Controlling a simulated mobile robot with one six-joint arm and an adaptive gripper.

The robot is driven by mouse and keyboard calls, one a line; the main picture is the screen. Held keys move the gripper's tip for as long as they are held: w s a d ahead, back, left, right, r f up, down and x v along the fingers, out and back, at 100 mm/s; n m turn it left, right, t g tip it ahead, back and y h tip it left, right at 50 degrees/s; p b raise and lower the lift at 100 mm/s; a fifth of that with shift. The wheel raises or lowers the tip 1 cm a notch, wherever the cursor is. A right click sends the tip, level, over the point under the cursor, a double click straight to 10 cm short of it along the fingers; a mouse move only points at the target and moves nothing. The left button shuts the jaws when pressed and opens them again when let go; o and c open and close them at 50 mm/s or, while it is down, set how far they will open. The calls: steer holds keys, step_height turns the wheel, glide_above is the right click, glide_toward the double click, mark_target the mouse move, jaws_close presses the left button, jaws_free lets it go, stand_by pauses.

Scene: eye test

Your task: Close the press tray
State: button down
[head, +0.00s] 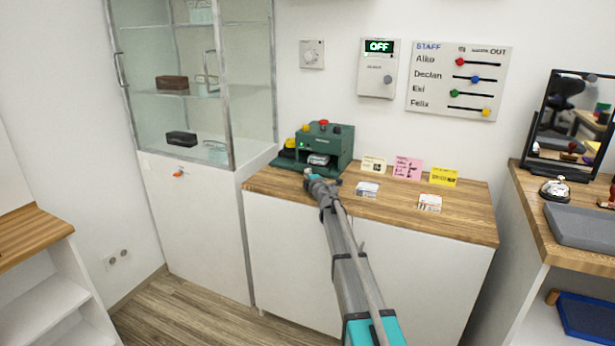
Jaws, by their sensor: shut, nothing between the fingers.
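The arm reaches in from the lower right. Whether the gripper touches the press cannot be told.
On the wooden counter (458,219) are a yellow-and-black item (289,147) beside the press, white (373,164), pink (407,168) and yellow (443,177) cards, and small card stacks (367,189) (429,203). A glass cabinet (240,90) stands left.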

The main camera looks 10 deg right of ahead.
steer(key=shift+s+a, duration=0.35)
steer(key=shift+s, duration=0.1)
steer(key=s+a, duration=0.2)
steer(key=shift+s, duration=0.35)
steer(key=s, duration=0.2)
steer(key=s+d, duration=0.1)
steer(key=s, duration=0.5)
steer(key=shift+d, duration=0.25)
steer(key=shift+s+d, duration=0.15)
steer(key=shift+s, duration=0.6)
steer(key=shift+s+d, duration=0.1)
steer(key=shift+d, duration=0.05)
